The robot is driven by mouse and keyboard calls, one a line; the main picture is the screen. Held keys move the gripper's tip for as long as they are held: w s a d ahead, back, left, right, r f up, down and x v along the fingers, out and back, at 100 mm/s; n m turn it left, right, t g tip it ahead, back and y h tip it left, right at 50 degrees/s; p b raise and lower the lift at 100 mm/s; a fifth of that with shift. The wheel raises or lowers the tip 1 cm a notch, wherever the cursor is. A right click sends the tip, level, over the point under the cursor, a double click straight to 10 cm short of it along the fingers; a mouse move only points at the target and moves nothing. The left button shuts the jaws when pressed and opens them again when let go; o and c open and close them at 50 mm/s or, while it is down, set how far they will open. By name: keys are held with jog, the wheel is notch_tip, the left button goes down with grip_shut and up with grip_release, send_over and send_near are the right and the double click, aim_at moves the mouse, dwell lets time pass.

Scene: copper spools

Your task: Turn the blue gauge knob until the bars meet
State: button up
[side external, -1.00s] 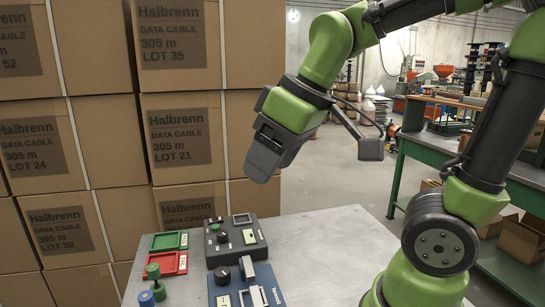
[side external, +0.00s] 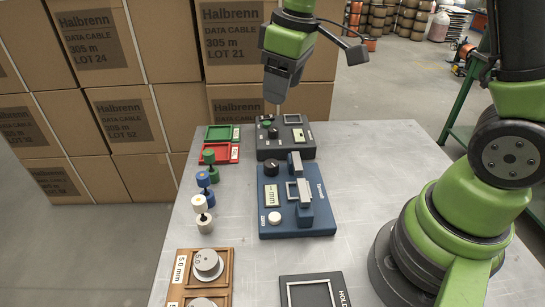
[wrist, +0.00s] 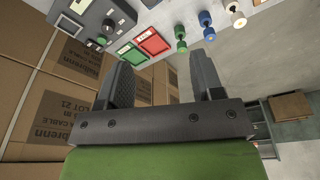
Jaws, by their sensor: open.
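The blue gauge (side external: 262,230) lies on the metal table, with a black knob (side external: 271,167) at its upper left, a white round button (side external: 274,218) lower down and a display marked mm (side external: 271,195). Raised grey-blue jaw blocks (side external: 304,214) stand on its right part. No bars can be made out on the display. My gripper (side external: 277,108) points down over the far edge of the dark grey box, beyond the blue gauge and apart from its knob. In the wrist view my gripper (wrist: 162,82) is open with nothing between the fingers; the blue gauge is not clearly seen there.
The dark grey box (side external: 305,151) carries a green button and a dark knob. Red (side external: 208,154) and green (side external: 218,133) trays, several spools (side external: 202,205) and a wooden rack (side external: 224,265) line the left. A dark HOLD tray (side external: 288,278) is in front. Cartons stand behind.

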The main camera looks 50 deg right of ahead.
jog(key=n+g, duration=0.2)
send_near(271, 162)
notch_tip(271, 162, down, 9)
jog(key=shift+a+f, duration=0.15)
jog(key=shift+f, duration=0.1)
jog(key=c, duration=0.9)
